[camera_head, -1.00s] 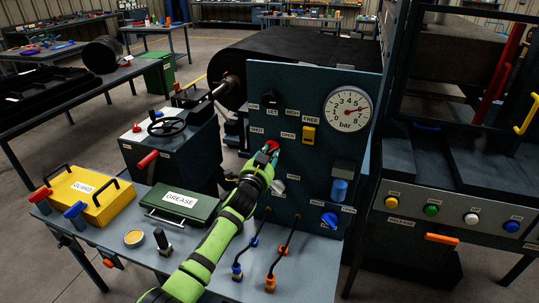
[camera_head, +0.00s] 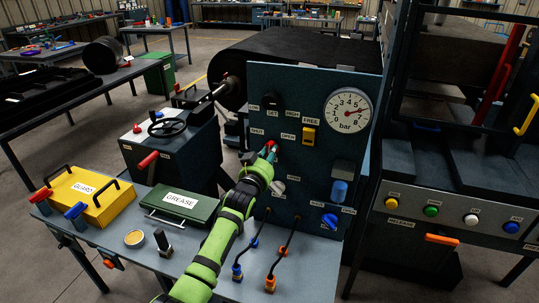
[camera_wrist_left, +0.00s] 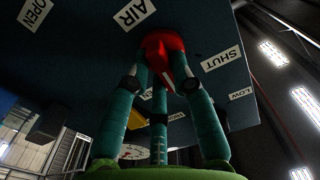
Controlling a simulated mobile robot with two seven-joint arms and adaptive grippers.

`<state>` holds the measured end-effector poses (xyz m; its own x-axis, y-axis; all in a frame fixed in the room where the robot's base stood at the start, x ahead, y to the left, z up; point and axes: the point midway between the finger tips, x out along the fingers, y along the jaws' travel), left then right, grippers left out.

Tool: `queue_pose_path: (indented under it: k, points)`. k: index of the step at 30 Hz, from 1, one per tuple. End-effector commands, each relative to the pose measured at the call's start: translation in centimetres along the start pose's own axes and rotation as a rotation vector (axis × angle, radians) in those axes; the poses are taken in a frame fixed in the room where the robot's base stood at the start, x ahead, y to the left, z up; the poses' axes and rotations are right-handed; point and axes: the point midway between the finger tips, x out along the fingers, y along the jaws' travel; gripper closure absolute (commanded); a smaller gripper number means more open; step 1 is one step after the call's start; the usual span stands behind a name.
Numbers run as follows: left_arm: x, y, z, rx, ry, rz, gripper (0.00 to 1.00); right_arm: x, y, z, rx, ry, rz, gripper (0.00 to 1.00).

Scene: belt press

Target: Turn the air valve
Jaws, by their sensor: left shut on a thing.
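The air valve is a red knob (camera_head: 271,145) on the dark upright panel (camera_head: 355,72), between the SHUT and OPEN labels. My left gripper (camera_head: 268,155) is at the knob, its teal fingers shut on it. In the left wrist view, the fingers (camera_wrist_left: 160,75) close around the red knob (camera_wrist_left: 160,42), beside the AIR label (camera_wrist_left: 133,13). OPEN shows upper left there and SHUT to the right. The fingers and hand partly hide the knob in the head view. My right gripper is not in view.
A pressure gauge (camera_head: 348,109), a yellow switch (camera_head: 308,136) and a blue knob (camera_head: 329,220) are on the same panel. A green GREASE box (camera_head: 181,204) and a yellow GUARD box (camera_head: 82,194) stand on the bench to the left. Cables with blue and orange plugs hang below.

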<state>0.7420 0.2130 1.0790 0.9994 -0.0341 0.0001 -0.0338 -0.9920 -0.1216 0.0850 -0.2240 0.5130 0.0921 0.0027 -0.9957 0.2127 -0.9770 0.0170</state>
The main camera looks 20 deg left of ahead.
Motion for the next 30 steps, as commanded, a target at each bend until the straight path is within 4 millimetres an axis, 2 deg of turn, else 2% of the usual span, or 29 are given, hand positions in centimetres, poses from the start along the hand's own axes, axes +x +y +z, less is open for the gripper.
queue_pose_path:
  k: [18,30]
  points:
    - [0.00,-0.31,-0.20,-0.581,0.001,0.000,1.00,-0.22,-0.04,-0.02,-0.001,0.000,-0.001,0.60]
    - [0.00,-0.46,-0.20,-0.843,0.000,0.000,1.00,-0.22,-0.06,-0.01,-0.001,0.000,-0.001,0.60]
